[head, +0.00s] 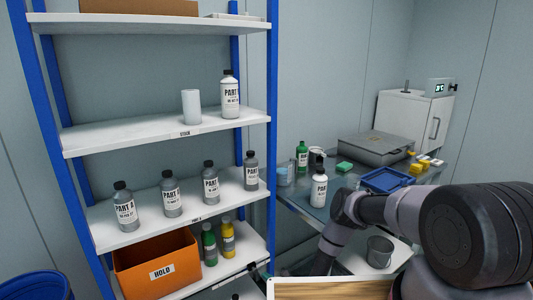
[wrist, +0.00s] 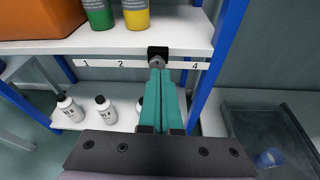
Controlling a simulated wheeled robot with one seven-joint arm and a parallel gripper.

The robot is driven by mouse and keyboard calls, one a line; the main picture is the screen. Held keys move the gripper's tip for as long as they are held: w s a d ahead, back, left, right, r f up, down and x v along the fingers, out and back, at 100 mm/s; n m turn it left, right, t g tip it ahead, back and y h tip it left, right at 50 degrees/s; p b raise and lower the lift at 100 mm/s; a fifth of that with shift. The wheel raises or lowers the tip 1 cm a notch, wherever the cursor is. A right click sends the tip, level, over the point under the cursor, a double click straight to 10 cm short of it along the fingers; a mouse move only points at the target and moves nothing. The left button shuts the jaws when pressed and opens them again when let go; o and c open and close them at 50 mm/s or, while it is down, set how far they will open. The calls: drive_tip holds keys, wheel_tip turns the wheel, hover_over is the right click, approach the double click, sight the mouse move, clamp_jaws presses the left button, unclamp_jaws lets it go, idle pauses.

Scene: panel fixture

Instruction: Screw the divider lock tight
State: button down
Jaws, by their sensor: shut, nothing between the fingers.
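The divider lock (wrist: 157,53) is a small black block with a round grey knob at the front edge of a white shelf, in the upper middle of the wrist view. It sits over the label strip, between the marks 2 and 4. My gripper (wrist: 160,74) has teal fingers that are shut together, with nothing held. Their tips point at the knob and lie just below it in the picture. I cannot tell whether they touch it. The fingers hide part of the shelf below. In the head view I cannot make out the fingers clearly.
An orange HOLD bin (head: 158,264), a green bottle (head: 209,244) and a yellow bottle (head: 227,238) stand on the lock's shelf. White bottles (wrist: 103,106) stand on the shelf below. A blue post (wrist: 215,62) rises close to the right. A table (head: 340,190) with a blue tray (head: 386,180) stands right.

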sight(254, 269)
drive_tip(key=w+a+m+g, duration=0.3)
drive_tip(key=w, duration=0.2)
drive_tip(key=shift+a+r+y, duration=0.2)
drive_tip(key=shift+y, duration=0.2)
idle(0.4)
drive_tip(key=shift+w, duration=0.1)
drive_tip(key=shift+f, duration=0.3)
idle(0.5)
drive_tip(key=shift+w+d+f, duration=0.1)
drive_tip(key=shift+w+d, duration=0.1)
drive_tip(key=shift+d, duration=0.1)
drive_tip(key=shift+w+d+f, duration=0.1)
drive_tip(key=shift+d, duration=0.05)
drive_tip(key=shift+w+d+f, duration=0.1)
drive_tip(key=shift+d+f, duration=0.05)
drive_tip(key=shift+f, duration=0.05)
drive_tip(key=shift+f, duration=0.1)
idle(0.5)
